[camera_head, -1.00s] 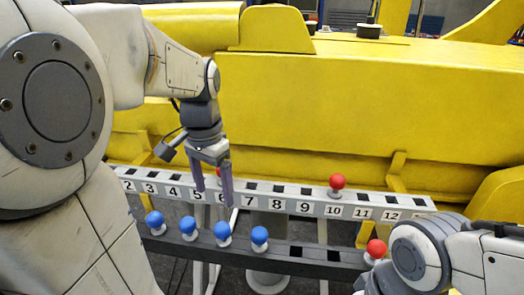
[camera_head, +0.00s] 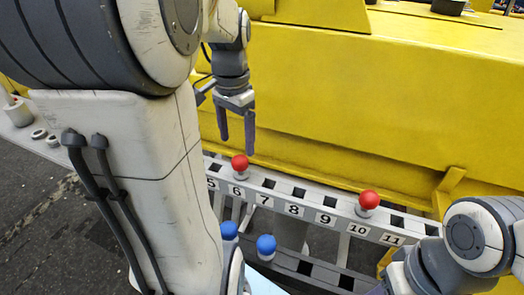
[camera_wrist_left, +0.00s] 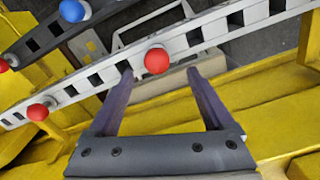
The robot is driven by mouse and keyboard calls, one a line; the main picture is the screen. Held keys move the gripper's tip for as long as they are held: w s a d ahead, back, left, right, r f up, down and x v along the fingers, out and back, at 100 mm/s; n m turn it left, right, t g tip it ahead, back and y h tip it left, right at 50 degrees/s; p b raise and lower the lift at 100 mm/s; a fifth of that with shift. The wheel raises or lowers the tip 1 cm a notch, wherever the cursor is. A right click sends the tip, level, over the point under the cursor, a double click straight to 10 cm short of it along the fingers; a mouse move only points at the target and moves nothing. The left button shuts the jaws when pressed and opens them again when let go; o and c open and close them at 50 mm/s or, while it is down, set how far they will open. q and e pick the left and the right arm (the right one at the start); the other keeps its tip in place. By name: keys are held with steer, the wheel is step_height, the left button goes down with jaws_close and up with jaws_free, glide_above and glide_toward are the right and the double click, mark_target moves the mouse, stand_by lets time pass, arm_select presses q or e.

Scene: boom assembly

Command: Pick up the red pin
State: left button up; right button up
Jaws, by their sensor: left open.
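A red pin (camera_head: 240,164) stands upright in the numbered rail at slot 6. A second red pin (camera_head: 368,200) stands at slot 10. My left gripper (camera_head: 236,143) is open and empty, fingers pointing down, just above and apparently behind the slot 6 pin in the head view. In the left wrist view, a red pin (camera_wrist_left: 157,61) lies in line with the gap between the open fingertips of my left gripper (camera_wrist_left: 160,73). I cannot tell how far off it is. Another red pin (camera_wrist_left: 38,112) is further left. My right arm shows at the right, but its fingers do not.
The grey rail (camera_head: 325,219) has square holes. Blue pins (camera_head: 266,245) stand in a lower dark rail (camera_head: 325,275). A large yellow boom (camera_head: 380,100) rises close behind the rails. Dark floor (camera_head: 40,200) is clear at the left.

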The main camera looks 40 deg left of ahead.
mark_target(240, 157)
arm_select(q)
step_height(240, 157, down, 3)
steer(key=shift+w+d+r, duration=0.1)
steer(key=shift+f+p, duration=0.3)
steer(key=shift+f, duration=0.05)
steer(key=f, duration=0.1)
steer(key=f+p, duration=0.1)
steer(key=f, duration=0.1)
steer(key=shift+d+f, duration=0.2)
steer(key=shift+f, duration=0.6)
jaws_close()
